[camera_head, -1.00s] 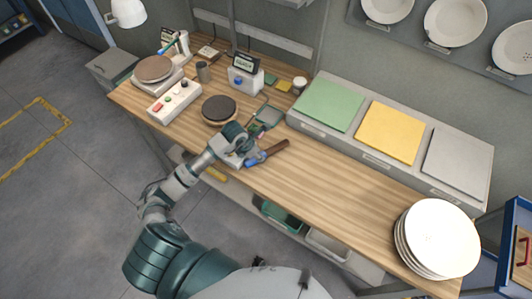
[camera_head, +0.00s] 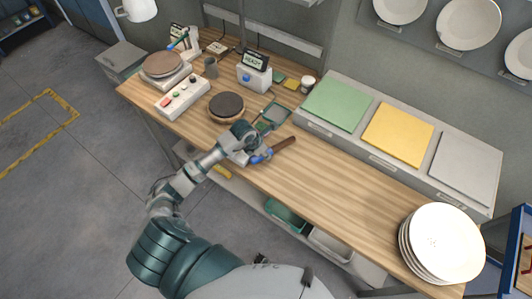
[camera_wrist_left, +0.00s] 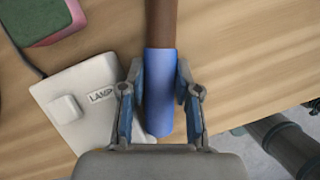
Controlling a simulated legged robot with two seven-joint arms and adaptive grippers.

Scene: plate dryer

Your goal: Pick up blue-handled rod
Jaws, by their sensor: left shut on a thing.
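The blue-handled rod has a brown shaft (camera_head: 284,144) and a blue handle (camera_head: 262,156). The brown shaft (camera_wrist_left: 161,22) runs out of the top of that view. I cannot tell whether the rod is lifted off the bench. My right gripper is in neither view.
A white box labelled LAMP (camera_wrist_left: 80,100) lies left of the handle. A round dark plate (camera_head: 227,106), a control box (camera_head: 182,97) and a READY display unit (camera_head: 254,74) stand behind. Stacked white plates (camera_head: 440,242) stand far right. The bench's middle right is clear.

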